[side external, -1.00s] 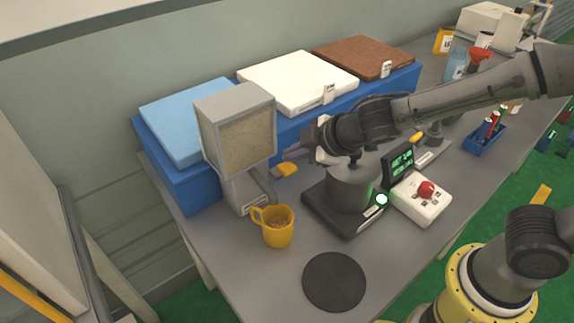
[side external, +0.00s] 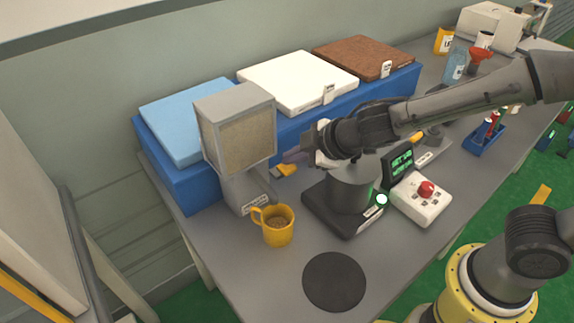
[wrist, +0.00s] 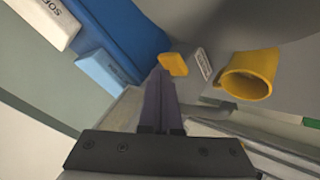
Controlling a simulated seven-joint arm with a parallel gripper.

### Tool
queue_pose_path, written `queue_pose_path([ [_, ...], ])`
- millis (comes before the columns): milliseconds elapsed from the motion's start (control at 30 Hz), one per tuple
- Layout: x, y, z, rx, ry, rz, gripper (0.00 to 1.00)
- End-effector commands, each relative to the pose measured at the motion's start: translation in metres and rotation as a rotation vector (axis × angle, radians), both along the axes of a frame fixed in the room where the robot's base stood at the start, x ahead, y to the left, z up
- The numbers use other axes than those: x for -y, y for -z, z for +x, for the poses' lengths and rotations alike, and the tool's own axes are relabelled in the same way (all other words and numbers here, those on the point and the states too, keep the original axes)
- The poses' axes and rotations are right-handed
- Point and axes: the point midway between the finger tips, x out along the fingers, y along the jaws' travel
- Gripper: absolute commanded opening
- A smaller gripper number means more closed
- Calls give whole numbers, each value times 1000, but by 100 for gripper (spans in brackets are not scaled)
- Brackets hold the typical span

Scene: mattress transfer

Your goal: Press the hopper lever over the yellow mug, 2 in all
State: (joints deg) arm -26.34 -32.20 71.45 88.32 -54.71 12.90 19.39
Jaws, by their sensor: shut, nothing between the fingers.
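The grey hopper (side external: 235,130) with a grain-filled front window stands at the left of the table. The yellow mug (side external: 278,235) stands upright below and in front of it, with brown grain inside; it also shows in the wrist view (wrist: 248,78). The yellow lever end (side external: 286,170) sticks out to the right of the hopper; it also shows in the wrist view (wrist: 173,64). My gripper (side external: 293,157) is shut and empty, its fingertips close above the lever end. In the wrist view the fingertips (wrist: 158,78) lie beside the lever; I cannot tell whether they touch.
A blue platform (side external: 185,190) behind carries blue, white and brown mattresses. A dark scale-like device (side external: 345,195) stands below my wrist, with a green-text display (side external: 399,160) and a red-button box (side external: 420,200) to its right. A black round mat (side external: 334,281) lies in front.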

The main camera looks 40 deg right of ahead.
Motion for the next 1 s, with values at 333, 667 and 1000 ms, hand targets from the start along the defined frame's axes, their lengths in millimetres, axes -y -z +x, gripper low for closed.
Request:
queue_pose_path([
  [333,0,3,0,0,0,0,0],
  [667,0,6,0,0,0,0,0],
  [1000,0,10,0,-1,1,-1,0],
])
